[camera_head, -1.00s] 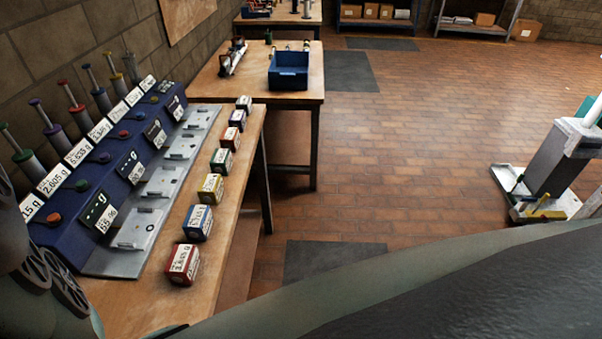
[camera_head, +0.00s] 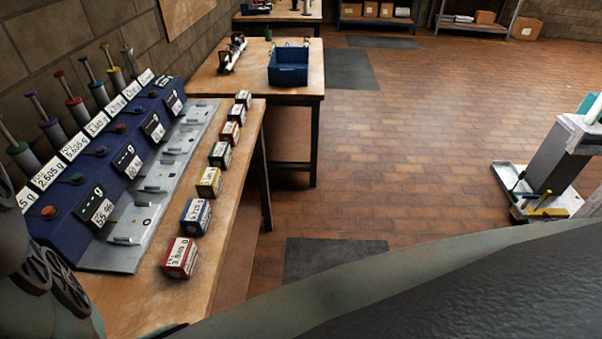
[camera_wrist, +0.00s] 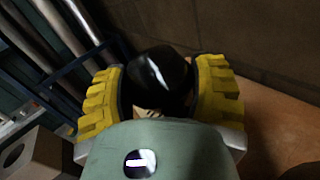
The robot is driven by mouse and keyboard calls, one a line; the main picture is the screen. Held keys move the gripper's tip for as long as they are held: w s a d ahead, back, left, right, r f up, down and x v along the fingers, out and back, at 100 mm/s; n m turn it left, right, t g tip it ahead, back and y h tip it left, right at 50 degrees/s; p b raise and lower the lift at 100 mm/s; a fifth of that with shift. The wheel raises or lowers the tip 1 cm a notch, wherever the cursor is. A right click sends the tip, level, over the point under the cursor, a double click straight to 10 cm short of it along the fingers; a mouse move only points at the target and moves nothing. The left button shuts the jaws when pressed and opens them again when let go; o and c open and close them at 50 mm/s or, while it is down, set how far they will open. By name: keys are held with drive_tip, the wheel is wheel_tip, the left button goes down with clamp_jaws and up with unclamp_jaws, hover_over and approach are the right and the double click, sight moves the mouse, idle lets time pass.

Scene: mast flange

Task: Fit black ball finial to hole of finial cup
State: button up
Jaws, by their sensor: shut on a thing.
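In the wrist view, my gripper (camera_wrist: 160,86) is shut on the black ball finial (camera_wrist: 158,68), held between its two yellow ribbed finger pads. The ball's glossy rounded top shows; its lower part is hidden by the pads and my green wrist housing. A grey block-like part with a dark round hole (camera_wrist: 38,152) shows at the lower left, apart from the finial. I cannot tell whether it is the finial cup. My gripper and the finial do not show in the head view.
In the head view, a workbench (camera_head: 140,305) holds a blue scale unit and several coloured boxes. A blue bin (camera_head: 288,67) stands on the table behind. A tool trolley (camera_head: 540,200) stands at the right. The brick floor between is open. Metal rods (camera_wrist: 75,45) lie left of my gripper.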

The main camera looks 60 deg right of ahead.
drive_tip(key=shift+f+b, duration=0.65)
drive_tip(key=shift+f, duration=0.1)
drive_tip(key=o, duration=1.4)
drive_tip(key=shift+c, duration=0.2)
drive_tip(key=shift+r, duration=0.1)
drive_tip(key=shift+r, duration=4.95)
